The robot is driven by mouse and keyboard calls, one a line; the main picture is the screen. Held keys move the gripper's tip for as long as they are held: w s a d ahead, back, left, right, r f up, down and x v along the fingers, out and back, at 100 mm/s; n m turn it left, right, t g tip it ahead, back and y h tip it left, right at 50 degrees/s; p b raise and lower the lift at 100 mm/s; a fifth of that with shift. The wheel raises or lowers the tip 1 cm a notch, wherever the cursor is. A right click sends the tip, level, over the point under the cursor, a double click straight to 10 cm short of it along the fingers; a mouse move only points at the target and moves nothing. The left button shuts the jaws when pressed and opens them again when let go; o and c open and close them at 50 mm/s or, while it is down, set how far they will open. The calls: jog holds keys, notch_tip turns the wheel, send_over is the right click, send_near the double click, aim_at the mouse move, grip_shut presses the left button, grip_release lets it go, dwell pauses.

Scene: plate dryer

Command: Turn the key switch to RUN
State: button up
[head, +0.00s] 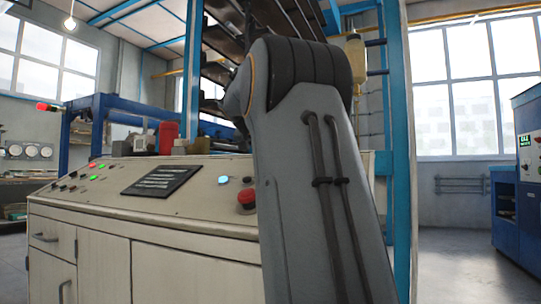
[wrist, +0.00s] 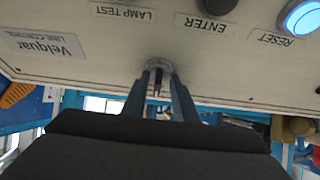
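In the wrist view the control panel (wrist: 110,55) appears upside down. A round metal-rimmed fitting (wrist: 159,65), which looks like the key switch, sits near the panel's edge with a thin dark piece below it, probably the key. My gripper (wrist: 160,82) has its two blue-grey fingers on either side of this piece, with a gap between them; contact cannot be told. No RUN marking is readable. In the head view my arm covers part of the console (head: 190,250), and neither my gripper nor the key switch shows.
A red mushroom button (head: 246,197) and a lit blue button (head: 223,181) are on the console, beside my arm; the blue RESET button (wrist: 302,17) also shows in the wrist view. A dark ENTER button (wrist: 215,5) is closer. A blue machine (head: 520,200) stands right.

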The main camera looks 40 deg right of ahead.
jog(key=shift+s+d+r, duration=0.1)
jog(key=shift+d+r, duration=0.05)
jog(key=shift+d, duration=0.1)
jog(key=shift+a+r, duration=0.1)
jog(key=shift+r, duration=0.05)
jog(key=p+v, duration=0.1)
jog(key=v, duration=0.6)
jog(key=shift+a, duration=0.3)
jog(key=shift+s, duration=0.1)
